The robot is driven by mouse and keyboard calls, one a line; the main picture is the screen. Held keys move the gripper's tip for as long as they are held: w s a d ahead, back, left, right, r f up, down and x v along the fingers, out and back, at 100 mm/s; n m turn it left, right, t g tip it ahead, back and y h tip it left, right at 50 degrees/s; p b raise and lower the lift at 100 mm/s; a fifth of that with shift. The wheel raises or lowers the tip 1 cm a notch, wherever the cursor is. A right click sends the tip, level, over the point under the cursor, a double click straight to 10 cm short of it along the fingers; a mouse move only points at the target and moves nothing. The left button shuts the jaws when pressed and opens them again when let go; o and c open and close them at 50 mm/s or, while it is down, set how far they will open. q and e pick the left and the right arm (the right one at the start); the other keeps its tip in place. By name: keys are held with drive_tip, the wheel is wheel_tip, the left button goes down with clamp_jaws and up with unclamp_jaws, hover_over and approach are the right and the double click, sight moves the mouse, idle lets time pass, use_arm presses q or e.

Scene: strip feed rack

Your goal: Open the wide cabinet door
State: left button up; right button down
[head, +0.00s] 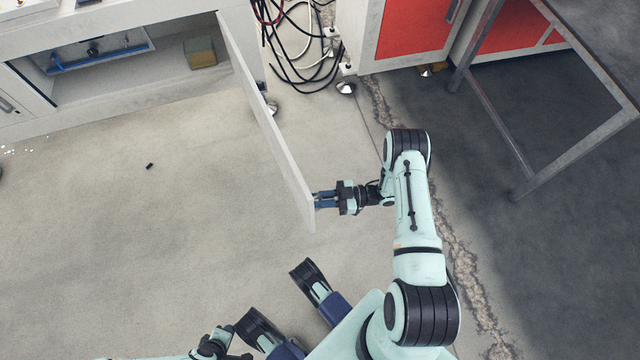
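The wide cabinet door (266,115) is white and stands swung out from the white cabinet (130,88), roughly square to its front or a little beyond. Its hinge side is at the cabinet's right end, and its free edge points towards me. My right gripper (318,201) is at the door's right-hand face near the free edge, with its blue fingertips at or against the panel. Any handle there is hidden, and I cannot tell whether the fingers are closed on something. My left gripper is not clearly in view.
The open cabinet holds a yellowish box (200,53) and a blue-edged tray (100,55). Black cables (290,50) hang behind the door. A red-fronted cabinet (415,28) and a metal-framed table (555,160) stand at the right. The floor left of the door is mostly clear.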

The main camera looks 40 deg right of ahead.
drive_tip(key=c, duration=1.4)
unclamp_jaws()
use_arm(q)
drive_tip(key=shift+w+d+r+p, duration=0.1)
drive_tip(key=shift+w+r+p, duration=0.2)
drive_tip(key=shift+w+r, duration=0.3)
use_arm(e)
drive_tip(key=v, duration=1.3)
drive_tip(key=shift+s+d, duration=0.15)
drive_tip(key=shift+s, duration=0.05)
